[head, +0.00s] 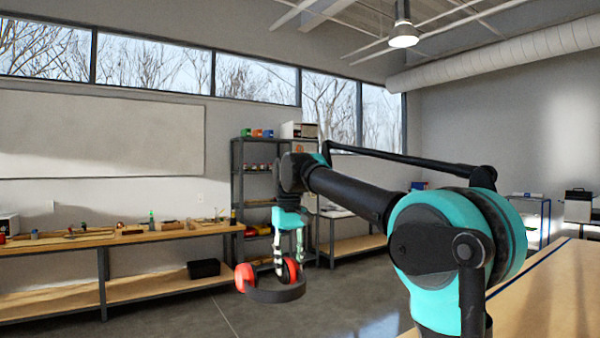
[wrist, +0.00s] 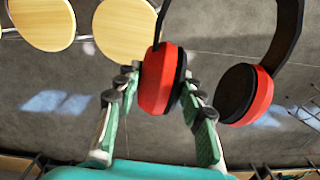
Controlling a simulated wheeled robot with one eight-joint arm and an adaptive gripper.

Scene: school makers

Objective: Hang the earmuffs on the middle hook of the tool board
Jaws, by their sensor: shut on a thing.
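The earmuffs (head: 273,296) have red ear cups with black pads and a dark headband. In the head view they hang from my gripper (head: 289,249) in open air above the floor, with the headband lowest. In the wrist view, my gripper (wrist: 158,90) is shut on one red cup (wrist: 156,84) of the earmuffs. The other red cup (wrist: 252,98) is free at the right, and the headband runs out of the top of the picture. The tool board and its hooks cannot be made out in either view.
A long wooden workbench (head: 120,237) with small items stands along the left wall. A dark shelf unit (head: 237,180) stands behind my gripper. A wooden table (head: 545,300) is at the right. In the wrist view, two round wooden tops (wrist: 125,30) stand over grey floor (wrist: 220,60).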

